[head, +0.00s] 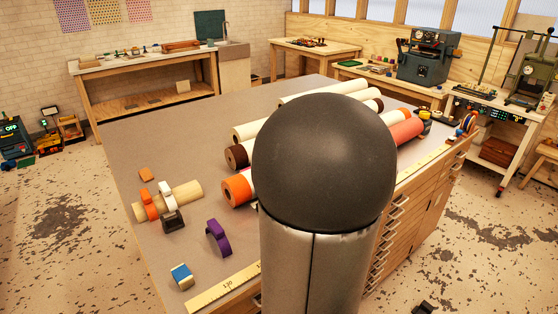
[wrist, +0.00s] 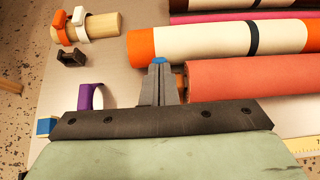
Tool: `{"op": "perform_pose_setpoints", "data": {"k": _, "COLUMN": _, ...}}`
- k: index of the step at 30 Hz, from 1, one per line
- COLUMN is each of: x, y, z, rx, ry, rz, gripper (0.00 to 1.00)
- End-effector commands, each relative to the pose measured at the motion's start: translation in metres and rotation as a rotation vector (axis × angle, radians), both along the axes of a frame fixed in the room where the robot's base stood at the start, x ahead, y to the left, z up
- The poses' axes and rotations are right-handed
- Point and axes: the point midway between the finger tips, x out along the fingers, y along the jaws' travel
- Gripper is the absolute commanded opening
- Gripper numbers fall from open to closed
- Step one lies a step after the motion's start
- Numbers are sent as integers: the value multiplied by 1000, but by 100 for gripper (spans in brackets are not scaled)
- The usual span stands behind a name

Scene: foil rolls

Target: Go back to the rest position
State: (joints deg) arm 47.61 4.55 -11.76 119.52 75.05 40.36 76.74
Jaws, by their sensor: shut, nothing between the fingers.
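My gripper (wrist: 159,70) shows in the wrist view with its two grey fingers together and nothing between them. It is over the worktable, beside the end of a salmon-red roll (wrist: 250,85) and in front of a cream roll with an orange end (wrist: 205,42). A small blue patch (wrist: 158,60) shows just past the fingertips; I cannot tell what it belongs to. In the head view my own arm hides the gripper and part of the rolls.
The grey worktable (head: 130,135) carries several rolls, a wooden roll with orange and white clips (head: 180,200), a purple ring (head: 217,238), a blue-and-cream block (head: 181,275) and a yellow ruler (head: 225,287). The table's far left part is clear.

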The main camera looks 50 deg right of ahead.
Motion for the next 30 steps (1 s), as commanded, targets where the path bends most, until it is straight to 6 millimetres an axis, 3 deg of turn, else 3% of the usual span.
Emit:
{"op": "perform_pose_setpoints", "data": {"k": 20, "x": 1, "y": 4, "z": 1, "rx": -7, "ry": 5, "rz": 14, "gripper": 0}}
{"op": "perform_pose_setpoints", "data": {"k": 23, "x": 8, "y": 28, "z": -2, "rx": -57, "ry": 37, "rz": 114, "gripper": 0}}
{"op": "perform_pose_setpoints", "data": {"k": 25, "x": 15, "y": 62, "z": -5, "rx": -136, "ry": 78, "rz": 260, "gripper": 0}}
{"op": "perform_pose_setpoints", "data": {"k": 26, "x": 18, "y": 80, "z": -8, "rx": -180, "ry": 101, "rz": 342, "gripper": 0}}
{"op": "perform_pose_setpoints", "data": {"k": 30, "x": 14, "y": 185, "z": -25, "rx": -462, "ry": 202, "rz": 850, "gripper": 0}}
